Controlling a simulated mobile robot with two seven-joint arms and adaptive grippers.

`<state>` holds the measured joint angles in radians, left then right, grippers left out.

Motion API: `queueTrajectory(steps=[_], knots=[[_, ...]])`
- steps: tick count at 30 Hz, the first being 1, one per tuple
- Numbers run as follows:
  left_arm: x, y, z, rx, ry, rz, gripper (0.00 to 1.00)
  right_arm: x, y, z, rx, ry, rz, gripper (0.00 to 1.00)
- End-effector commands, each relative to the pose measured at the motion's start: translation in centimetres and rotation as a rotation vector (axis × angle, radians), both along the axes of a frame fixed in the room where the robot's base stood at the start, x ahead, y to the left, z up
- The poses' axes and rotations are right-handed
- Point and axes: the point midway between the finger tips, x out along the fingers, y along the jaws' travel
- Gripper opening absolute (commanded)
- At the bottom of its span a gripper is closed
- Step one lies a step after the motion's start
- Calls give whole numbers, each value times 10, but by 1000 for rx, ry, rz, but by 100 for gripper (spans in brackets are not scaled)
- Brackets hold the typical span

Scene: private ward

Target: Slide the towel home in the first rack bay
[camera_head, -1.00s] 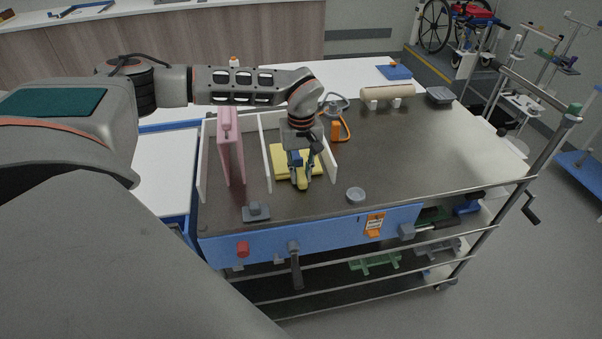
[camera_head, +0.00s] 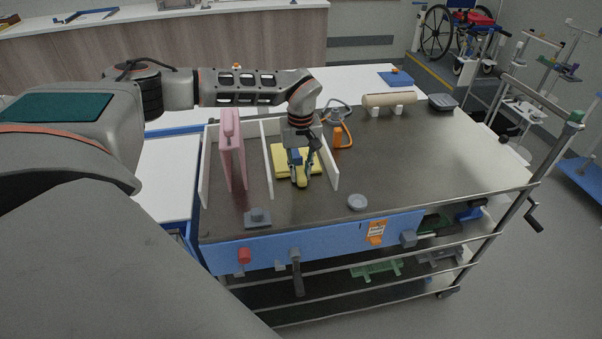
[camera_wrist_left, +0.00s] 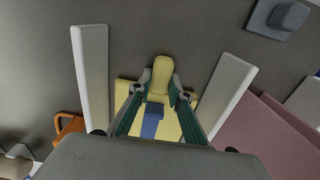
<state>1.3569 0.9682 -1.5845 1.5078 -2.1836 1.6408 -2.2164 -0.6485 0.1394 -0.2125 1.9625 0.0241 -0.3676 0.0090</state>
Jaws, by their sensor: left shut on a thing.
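A yellow towel (camera_head: 283,165) with a rounded grip lies flat between two white rack dividers, in the right bay of the rack (camera_head: 268,160). It also shows in the wrist view (camera_wrist_left: 162,72), between the two pale dividers. My left gripper (camera_head: 300,180) points down and is shut on the towel's grip, with a blue part (camera_wrist_left: 153,112) between its fingers. The gripper hides part of the towel. A pink upright panel (camera_head: 232,160) stands in the left bay. My right gripper is not in view.
A grey knobbed block (camera_head: 257,218) and a small round grey dish (camera_head: 357,202) are near the cart's front edge. An orange-looped item (camera_head: 338,135) stands just behind the right divider. A beige roll (camera_head: 389,100) lies farther back.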

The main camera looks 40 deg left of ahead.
Motion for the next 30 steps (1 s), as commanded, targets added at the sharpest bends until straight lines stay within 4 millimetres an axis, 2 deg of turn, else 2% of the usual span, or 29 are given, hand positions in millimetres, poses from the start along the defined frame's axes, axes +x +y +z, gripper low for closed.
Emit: queueTrajectory(steps=[6, 7, 9, 21, 26, 30], knots=[[1, 0, 1, 0, -1, 0, 0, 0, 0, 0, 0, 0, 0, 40], [0, 0, 1, 0, -1, 0, 26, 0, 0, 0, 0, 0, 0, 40], [0, 0, 1, 0, -1, 0, 38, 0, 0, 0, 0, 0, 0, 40], [0, 0, 4, 0, 0, 1, 38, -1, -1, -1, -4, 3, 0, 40], [1, 0, 27, 0, -4, 0, 38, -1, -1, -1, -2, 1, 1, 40], [1, 0, 56, 0, -5, 0, 38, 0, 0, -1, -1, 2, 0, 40]])
